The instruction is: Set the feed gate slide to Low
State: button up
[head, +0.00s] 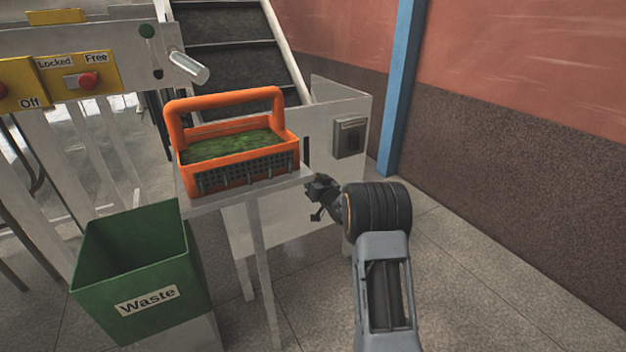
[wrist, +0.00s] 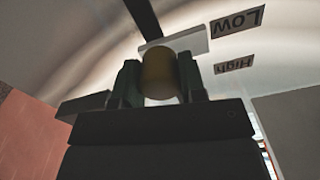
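In the wrist view, the feed gate slide shows as a pale plate (wrist: 190,42) with a brownish round knob (wrist: 160,72). A dark slot (wrist: 143,15) runs beyond the plate. The labels Low (wrist: 237,21) and High (wrist: 233,64) appear upside down to the right. The plate's right end is beside the Low label's near edge, closer to it than to High. My gripper (wrist: 160,85) has its two dark fingers against both sides of the knob. In the head view, my gripper (head: 318,192) is beside the table's right corner; the slide cannot be made out there.
An orange basket (head: 235,172) of green material stands on a light table (head: 230,192) left of my gripper. A green Waste bin (head: 150,270) stands at lower left. A pale panel with a grey box (head: 350,138) is behind. The floor on the right is clear.

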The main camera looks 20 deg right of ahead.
jog(key=o, duration=0.4)
jog(key=shift+f, duration=0.2)
jog(key=shift+o, duration=0.2)
jog(key=s+d+p, duration=0.1)
jog(key=s+p, duration=0.3)
jog(key=s, duration=0.9)
jog(key=shift+s+d, duration=0.25)
jog(key=shift+s, duration=0.1)
